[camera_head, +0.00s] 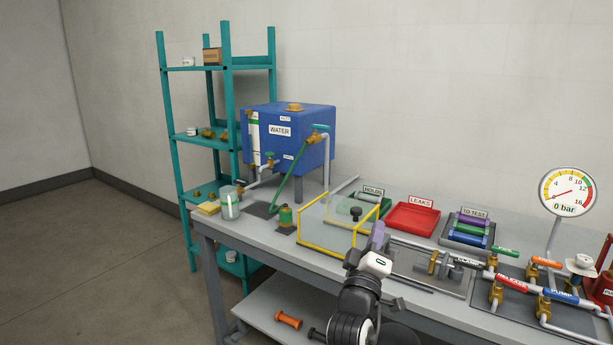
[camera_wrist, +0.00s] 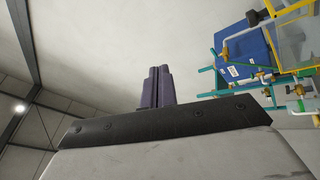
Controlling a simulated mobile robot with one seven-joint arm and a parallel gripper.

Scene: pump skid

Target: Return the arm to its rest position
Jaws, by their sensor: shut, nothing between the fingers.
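My gripper (camera_head: 378,236) is raised over the front of the bench, in front of the clear yellow-edged guard (camera_head: 327,242). In the wrist view its two purple-grey fingers (camera_wrist: 157,87) lie side by side, shut, with nothing between them. My dark arm rises from the bottom of the head view, partly hiding the bench edge behind it. The wrist view looks past the fingers at bare wall and ceiling, so the gripper points away from the bench top.
A blue water tank (camera_head: 297,150) stands behind the guard, beside a teal shelf (camera_head: 171,120). A red tray (camera_head: 411,219), a tray of coloured parts (camera_head: 468,230), several valves and a pressure gauge (camera_head: 567,192) reading about 0 bar fill the right side. The floor at left is clear.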

